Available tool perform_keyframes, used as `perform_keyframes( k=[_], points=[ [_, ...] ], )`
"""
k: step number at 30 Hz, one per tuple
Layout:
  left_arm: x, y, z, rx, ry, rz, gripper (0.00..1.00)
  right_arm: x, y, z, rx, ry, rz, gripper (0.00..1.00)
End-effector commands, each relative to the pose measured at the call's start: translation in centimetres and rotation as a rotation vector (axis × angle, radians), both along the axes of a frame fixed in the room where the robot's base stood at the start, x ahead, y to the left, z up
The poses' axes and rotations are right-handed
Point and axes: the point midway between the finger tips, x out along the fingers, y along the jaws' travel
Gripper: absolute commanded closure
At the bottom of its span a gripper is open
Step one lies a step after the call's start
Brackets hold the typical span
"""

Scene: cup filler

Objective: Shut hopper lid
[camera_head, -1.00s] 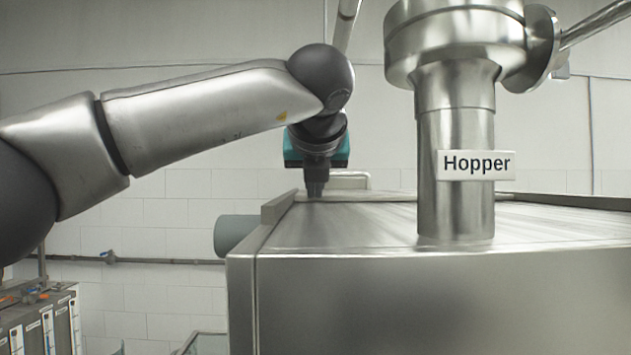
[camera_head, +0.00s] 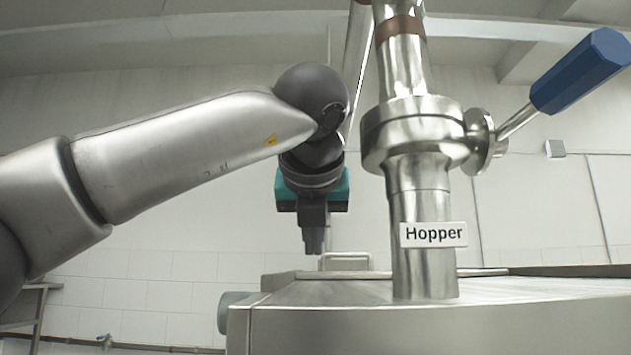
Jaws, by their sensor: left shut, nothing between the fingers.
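The metal hopper (camera_head: 430,330) fills the lower right, seen nearly edge-on. A vertical steel pipe with a "Hopper" sign (camera_head: 433,234) stands on its top. A pale metal loop like a handle (camera_head: 346,257) shows at the back of the top. The lid (camera_head: 340,275) seems to lie flat there, though this low angle hides whether it is fully seated. My left gripper (camera_head: 313,250) points down, shut and empty, in front of or beside the loop. Its tips look a little above the hopper top. My right gripper is not in view.
A valve with a blue handle (camera_head: 580,72) sticks out to the right of the pipe. A grey cylinder (camera_head: 236,310) juts from the hopper's left side. A wall pipe (camera_head: 150,347) runs low at the left.

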Motion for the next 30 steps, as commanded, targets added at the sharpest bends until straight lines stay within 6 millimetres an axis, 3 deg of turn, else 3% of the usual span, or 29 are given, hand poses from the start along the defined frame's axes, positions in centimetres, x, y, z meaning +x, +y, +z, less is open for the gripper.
perform_keyframes(
  k=[7, 15, 21, 30],
  points=[
    [-5.6, -0.2, 3.3, 0.0, -0.006, -0.002, 1.0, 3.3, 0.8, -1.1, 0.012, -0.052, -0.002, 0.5],
    [-10.1, -0.3, 6.0, -0.001, -0.003, -0.002, 1.0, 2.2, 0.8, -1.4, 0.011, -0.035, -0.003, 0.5],
    [-11.5, -0.3, 6.7, 0.0, -0.002, 0.0, 1.0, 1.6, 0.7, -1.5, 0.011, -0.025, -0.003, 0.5],
    [-11.6, -0.3, 6.8, 0.0, -0.001, 0.0, 1.0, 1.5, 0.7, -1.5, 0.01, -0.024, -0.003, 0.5]
  ],
)
